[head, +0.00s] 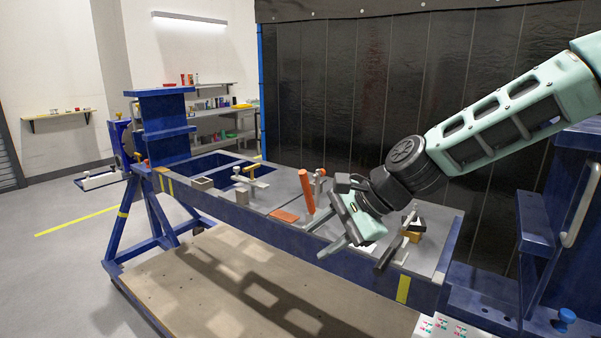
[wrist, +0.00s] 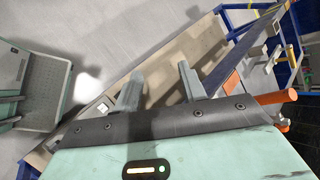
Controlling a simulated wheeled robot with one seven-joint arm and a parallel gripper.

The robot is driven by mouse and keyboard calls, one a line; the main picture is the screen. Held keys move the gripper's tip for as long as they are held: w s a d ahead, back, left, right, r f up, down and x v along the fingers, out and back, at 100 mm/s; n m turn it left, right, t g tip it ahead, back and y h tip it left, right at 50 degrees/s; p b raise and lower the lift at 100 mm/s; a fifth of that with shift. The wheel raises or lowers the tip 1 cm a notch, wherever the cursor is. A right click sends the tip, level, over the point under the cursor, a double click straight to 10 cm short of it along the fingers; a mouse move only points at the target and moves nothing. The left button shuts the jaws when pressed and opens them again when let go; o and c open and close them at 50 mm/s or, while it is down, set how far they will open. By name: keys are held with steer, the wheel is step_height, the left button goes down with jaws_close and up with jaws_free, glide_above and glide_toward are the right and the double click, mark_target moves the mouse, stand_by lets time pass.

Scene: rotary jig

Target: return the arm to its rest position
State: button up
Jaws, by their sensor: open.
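My gripper (head: 361,254) hangs over the near edge of the blue jig frame (head: 232,212), right of the middle, with its fingers pointing down. In the wrist view the two grey fingers (wrist: 159,84) stand apart with nothing between them. Below them are the tan board and the grey floor. My arm comes in from the upper right of the head view. An orange upright cylinder (head: 306,191) stands on the jig just left of my gripper, apart from it. It also shows in the wrist view (wrist: 277,98) at the right.
Clamps (head: 251,174) and small blocks (head: 202,184) sit along the jig's top. A yellow block (head: 411,236) and dark clamp parts are close to the right of my gripper. A tan board (head: 232,285) lies below.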

steer(key=s+d+f+n+g+h, duration=0.1)
steer(key=s+d+n+h, duration=0.3)
steer(key=s+n, duration=0.5)
steer(key=s+d+f+n+g+h, duration=0.1)
steer(key=s+d+f+n+h, duration=0.1)
steer(key=s+n, duration=0.8)
steer(key=s+d+h, duration=0.1)
steer(key=s+d, duration=0.1)
steer(key=s, duration=0.6)
steer(key=shift+s+f+h, duration=0.2)
steer(key=shift+s+h, duration=0.15)
steer(key=shift+h, duration=0.05)
steer(key=shift+d, duration=0.1)
